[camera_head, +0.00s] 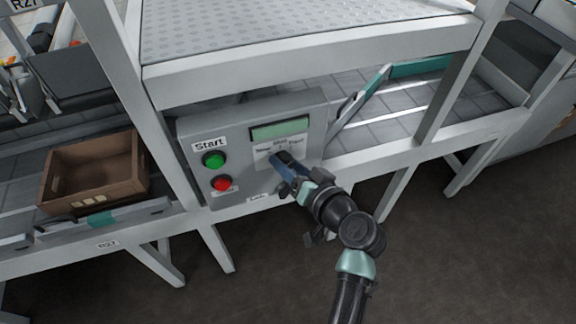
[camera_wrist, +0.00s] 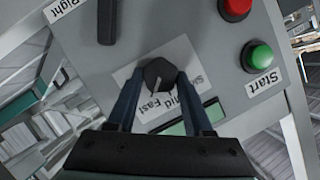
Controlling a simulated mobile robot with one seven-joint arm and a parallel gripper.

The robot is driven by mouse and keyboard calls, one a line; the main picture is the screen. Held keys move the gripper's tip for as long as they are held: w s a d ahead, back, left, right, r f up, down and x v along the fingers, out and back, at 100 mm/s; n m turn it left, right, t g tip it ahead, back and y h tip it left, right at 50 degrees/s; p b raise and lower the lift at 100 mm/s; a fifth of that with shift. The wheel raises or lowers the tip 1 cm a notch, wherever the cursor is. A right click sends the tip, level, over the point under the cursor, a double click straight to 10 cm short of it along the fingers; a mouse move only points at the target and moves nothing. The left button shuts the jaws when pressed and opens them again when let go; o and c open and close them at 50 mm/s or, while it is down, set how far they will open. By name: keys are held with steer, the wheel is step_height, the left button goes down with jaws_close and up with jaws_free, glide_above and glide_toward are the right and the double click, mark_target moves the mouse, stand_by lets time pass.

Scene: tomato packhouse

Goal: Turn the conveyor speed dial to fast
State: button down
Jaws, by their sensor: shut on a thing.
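The speed dial is a round black knob (camera_wrist: 160,73) with a pale pointer line, on a white label (camera_wrist: 140,75) of the grey control panel (camera_head: 240,104). In the wrist view the label reads "Fast" and part of other words. My gripper (camera_wrist: 158,88) has its two dark blue fingers on either side of the knob and is shut on it. In the head view my gripper (camera_head: 280,160) reaches the panel and hides most of the dial. The exact setting of the pointer is hard to tell.
A green start button (camera_head: 213,160) and a red button (camera_head: 222,183) sit left of the dial. A greenish display (camera_head: 279,129) is above it. A brown crate (camera_head: 120,185) stands on the conveyor at left. White frame posts (camera_head: 170,150) flank the panel.

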stand_by(0.5)
steer(key=shift+c, duration=1.5)
jaws_free()
steer(key=p+v, duration=0.1)
steer(key=v, duration=1.2)
steer(key=shift+f, duration=0.15)
